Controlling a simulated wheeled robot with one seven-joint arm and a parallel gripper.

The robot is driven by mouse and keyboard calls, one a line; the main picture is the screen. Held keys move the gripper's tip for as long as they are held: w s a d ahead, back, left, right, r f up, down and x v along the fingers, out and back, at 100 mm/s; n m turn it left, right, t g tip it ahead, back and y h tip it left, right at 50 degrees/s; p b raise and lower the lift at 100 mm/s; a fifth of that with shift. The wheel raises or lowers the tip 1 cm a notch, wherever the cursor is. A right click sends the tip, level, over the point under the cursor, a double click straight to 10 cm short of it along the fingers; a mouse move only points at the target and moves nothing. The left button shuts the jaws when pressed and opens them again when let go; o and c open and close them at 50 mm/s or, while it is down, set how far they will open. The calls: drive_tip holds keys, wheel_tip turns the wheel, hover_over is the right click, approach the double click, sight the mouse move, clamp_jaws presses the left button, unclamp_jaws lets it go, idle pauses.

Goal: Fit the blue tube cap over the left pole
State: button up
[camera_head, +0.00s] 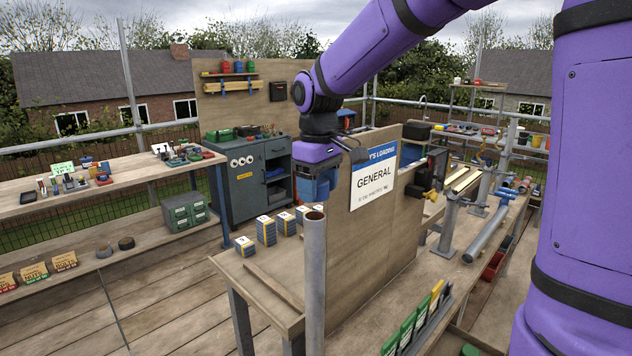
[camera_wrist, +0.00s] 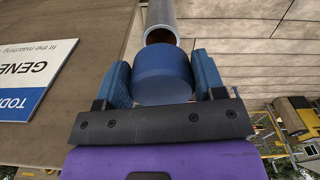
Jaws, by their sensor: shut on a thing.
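The blue tube cap (camera_wrist: 162,76) is a short round cylinder held between the two blue fingers of my gripper (camera_wrist: 163,82) in the wrist view. The left pole (camera_head: 314,280) is an upright grey metal tube with an open, rusty brown top, at the front end of the wooden bench. In the wrist view the pole (camera_wrist: 160,14) shows just beyond the cap, its open mouth partly covered by the cap's edge. In the head view my gripper (camera_head: 315,190) hangs just above the pole top. The cap is hard to tell from the blue fingers there, and its underside is hidden.
A wooden partition with a "GENERAL" sign (camera_head: 375,180) stands close to the right of my gripper. Several small boxes (camera_head: 266,230) stand on the bench (camera_head: 232,264) behind the pole. A grey cabinet (camera_head: 250,175) is farther back.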

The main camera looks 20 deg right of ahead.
sight(318, 216)
drive_tip(key=shift+f, duration=3.55)
drive_tip(key=shift+f, duration=0.1)
drive_tip(key=o, duration=1)
drive_tip(key=shift+c, duration=0.2)
